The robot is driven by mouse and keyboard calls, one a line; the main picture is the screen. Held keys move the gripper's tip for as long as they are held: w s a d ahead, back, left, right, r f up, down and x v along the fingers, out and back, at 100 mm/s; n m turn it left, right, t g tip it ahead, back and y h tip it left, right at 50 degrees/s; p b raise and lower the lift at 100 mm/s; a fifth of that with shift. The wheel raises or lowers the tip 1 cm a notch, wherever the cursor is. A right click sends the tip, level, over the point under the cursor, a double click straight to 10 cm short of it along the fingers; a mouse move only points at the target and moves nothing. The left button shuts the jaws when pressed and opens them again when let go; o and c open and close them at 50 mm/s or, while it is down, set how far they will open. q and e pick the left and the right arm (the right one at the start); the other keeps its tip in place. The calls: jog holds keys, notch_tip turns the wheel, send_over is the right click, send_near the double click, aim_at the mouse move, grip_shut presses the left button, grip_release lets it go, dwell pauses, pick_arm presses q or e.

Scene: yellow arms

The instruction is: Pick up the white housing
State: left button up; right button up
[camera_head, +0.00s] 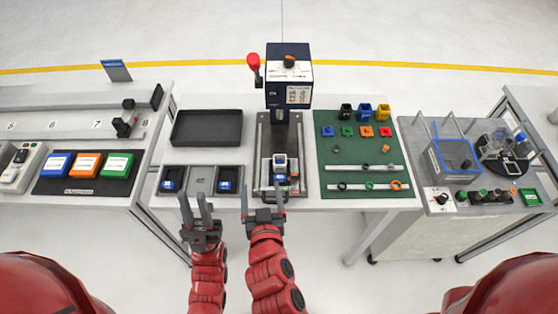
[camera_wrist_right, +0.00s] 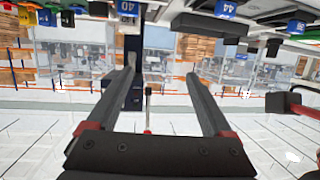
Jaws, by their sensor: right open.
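A small white housing (camera_head: 280,160) with a dark centre sits in the fixture under the press, on the middle table in the head view. A blue tag shows at its front. My right gripper (camera_head: 262,191) is open and empty, just in front of the fixture at the table's front edge. Its two fingers also show wide apart in the right wrist view (camera_wrist_right: 158,75), with nothing between them. My left gripper (camera_head: 193,195) is open and empty, in front of the grey tray with two compartments (camera_head: 201,181). I cannot clearly make out the housing in the wrist view.
The blue press (camera_head: 289,75) with a red-knobbed lever (camera_head: 254,63) stands behind the housing. An empty black tray (camera_head: 206,128) lies at left. A green mat (camera_head: 345,150) with coloured blocks, rings and rods is at right.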

jog(key=d+f+m+g+h, duration=0.1)
jog(key=d+f+m+h, duration=0.1)
jog(key=d, duration=0.2)
jog(key=b, duration=0.8)
send_near(280, 166)
jog(key=w, duration=0.1)
jog(key=f, duration=0.1)
jog(key=w, duration=0.1)
jog(key=shift+w+a+f, duration=0.3)
jog(key=x, duration=0.3)
jog(key=shift+w+r, duration=0.2)
jog(key=shift+w, duration=0.1)
jog(key=shift+w+f, duration=0.1)
jog(key=shift+w, duration=0.1)
jog(key=shift+w+d+p, duration=0.1)
jog(key=shift+w+p, duration=0.3)
jog(key=shift+p+x, duration=0.8)
jog(key=shift+x, duration=1.45)
jog(key=shift+d+f, duration=0.15)
jog(key=shift+c, duration=0.3)
grip_shut()
